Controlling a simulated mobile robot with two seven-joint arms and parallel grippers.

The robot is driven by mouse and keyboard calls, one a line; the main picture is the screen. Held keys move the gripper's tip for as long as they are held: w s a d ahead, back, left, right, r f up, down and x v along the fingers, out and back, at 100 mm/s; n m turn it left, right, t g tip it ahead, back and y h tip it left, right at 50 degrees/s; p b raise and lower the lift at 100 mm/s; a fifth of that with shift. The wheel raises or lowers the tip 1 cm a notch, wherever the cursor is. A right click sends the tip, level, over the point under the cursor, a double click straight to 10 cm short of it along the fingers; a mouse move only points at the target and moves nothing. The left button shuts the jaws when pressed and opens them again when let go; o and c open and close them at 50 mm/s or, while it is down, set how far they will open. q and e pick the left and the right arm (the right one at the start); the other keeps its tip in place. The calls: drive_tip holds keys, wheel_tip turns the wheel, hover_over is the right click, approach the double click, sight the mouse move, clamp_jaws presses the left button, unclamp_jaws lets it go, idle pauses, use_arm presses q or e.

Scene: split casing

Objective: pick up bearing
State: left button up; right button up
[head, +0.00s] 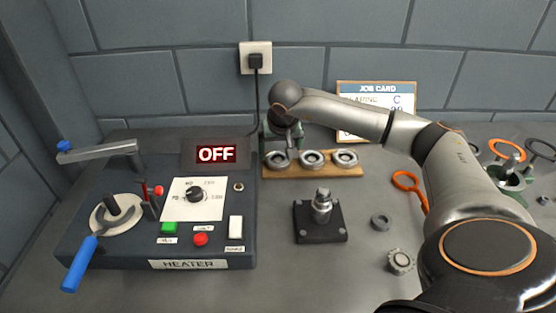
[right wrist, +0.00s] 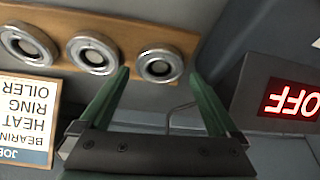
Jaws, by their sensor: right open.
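Three grey ring bearings lie in a row on a wooden board: the left bearing (head: 278,164), the middle bearing (head: 311,163) and the right bearing (head: 344,163). My right gripper (head: 281,143) is above the left bearing, pointing down, open and empty. In the right wrist view, the green fingers of the right gripper (right wrist: 160,75) are spread, and the left bearing (right wrist: 160,51) shows between and just beyond their tips. I cannot tell the exact height gap. The middle bearing (right wrist: 94,38) is beside the left fingertip. My left gripper is not in view.
The wooden board (head: 328,173) stands behind a black block with a metal post (head: 321,208). The heater (head: 187,264) reads OFF at left. A job card (head: 376,88) leans on the wall. Loose rings (head: 380,222) and an orange-handled tool (head: 409,184) lie at right.

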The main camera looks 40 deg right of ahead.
sight(278, 160)
drive_tip(key=shift+x, duration=1.55)
drive_tip(key=shift+c, duration=0.4)
drive_tip(key=c, duration=1.2)
drive_tip(key=shift+r, duration=0.1)
drive_tip(key=shift+c, duration=0.4)
drive_tip(key=shift+r, duration=0.1)
